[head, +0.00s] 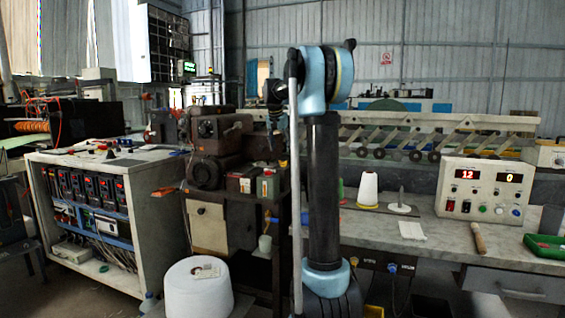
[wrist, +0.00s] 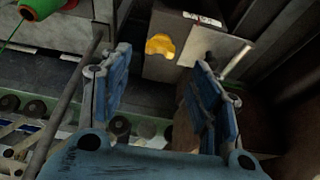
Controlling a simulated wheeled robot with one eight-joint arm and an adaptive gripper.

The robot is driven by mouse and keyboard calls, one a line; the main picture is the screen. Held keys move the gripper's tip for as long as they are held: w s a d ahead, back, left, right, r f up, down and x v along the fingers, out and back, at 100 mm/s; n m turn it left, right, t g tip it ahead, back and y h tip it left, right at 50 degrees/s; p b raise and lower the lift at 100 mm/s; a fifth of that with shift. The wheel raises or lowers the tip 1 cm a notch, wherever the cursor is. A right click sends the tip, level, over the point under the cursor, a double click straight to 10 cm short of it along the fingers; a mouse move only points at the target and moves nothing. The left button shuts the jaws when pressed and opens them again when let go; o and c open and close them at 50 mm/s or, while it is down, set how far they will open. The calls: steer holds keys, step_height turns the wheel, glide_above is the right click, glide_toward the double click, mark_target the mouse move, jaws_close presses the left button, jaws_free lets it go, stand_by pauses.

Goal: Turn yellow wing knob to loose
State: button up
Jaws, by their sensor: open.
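The yellow wing knob (wrist: 160,45) shows in the wrist view, near the top middle, on the face of a grey-brown metal block (wrist: 158,67). My gripper (wrist: 158,85) is open, with its two blue fingers wide apart and nothing between them. The knob lies beyond the fingertips, roughly between them in the picture, and no contact shows. I cannot make out the knob in the head view, where my arm stands in front of the machines and the gripper's fingers cannot be made out.
In the wrist view, a metal rod (wrist: 236,62) sticks out right of the knob and a green spool (wrist: 40,6) is at upper left. In the head view, a bench (head: 420,228) carries a control box (head: 484,190) and a white cone (head: 368,188). A white drum (head: 197,290) stands in front.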

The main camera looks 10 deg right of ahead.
mark_target(283, 163)
steer(key=x, duration=0.7)
steer(key=shift+w+d+f, duration=0.1)
steer(key=shift+f, duration=0.15)
steer(key=c, duration=1)
